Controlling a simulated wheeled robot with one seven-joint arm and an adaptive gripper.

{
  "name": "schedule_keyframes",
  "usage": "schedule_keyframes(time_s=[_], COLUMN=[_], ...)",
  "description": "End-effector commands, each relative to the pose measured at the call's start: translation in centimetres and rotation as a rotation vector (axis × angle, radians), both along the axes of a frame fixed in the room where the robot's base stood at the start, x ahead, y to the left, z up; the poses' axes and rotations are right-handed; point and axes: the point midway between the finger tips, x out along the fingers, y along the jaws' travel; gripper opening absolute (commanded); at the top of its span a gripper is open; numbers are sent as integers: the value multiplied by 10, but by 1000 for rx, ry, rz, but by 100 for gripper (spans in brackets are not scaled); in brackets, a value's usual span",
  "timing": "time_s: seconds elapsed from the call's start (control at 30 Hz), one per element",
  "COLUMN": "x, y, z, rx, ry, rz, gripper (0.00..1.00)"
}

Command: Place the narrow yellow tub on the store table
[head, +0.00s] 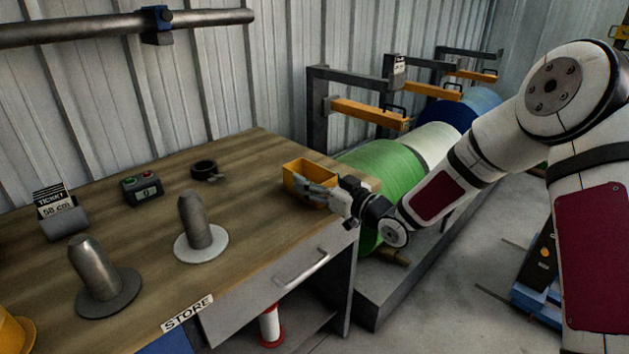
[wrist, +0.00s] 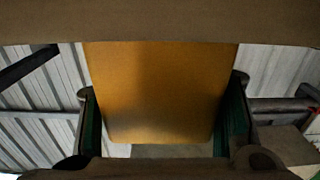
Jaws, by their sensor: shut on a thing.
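The narrow yellow tub (head: 306,174) is at the far right end of the wooden store table (head: 262,160), near its right edge. My gripper (head: 325,192) comes in from the right and is shut on the tub. In the wrist view the yellow tub (wrist: 160,95) fills the middle, with a finger of my gripper (wrist: 160,120) on each side of it. I cannot tell whether the tub's base touches the table top. A STORE label (head: 187,314) is on the table's front edge.
Two metal posts on round bases (head: 196,225) (head: 95,272) stand on the table, with a ticket holder (head: 60,212), a small button box (head: 142,187) and a black ring (head: 204,170) behind. Large rolls (head: 385,172) lie beyond the table's right end.

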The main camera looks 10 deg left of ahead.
Motion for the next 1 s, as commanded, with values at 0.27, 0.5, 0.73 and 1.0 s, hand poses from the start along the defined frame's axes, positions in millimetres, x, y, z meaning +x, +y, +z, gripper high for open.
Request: schedule_keyframes(time_s=[0.27,0.5,0.73,1.0], x=[0,0,0,-26], y=[0,0,0,-35], z=[-3,-2,1,1], rx=[0,0,0,0], ry=[0,0,0,3], rz=[0,0,0,-4], gripper=[65,78,78,78])
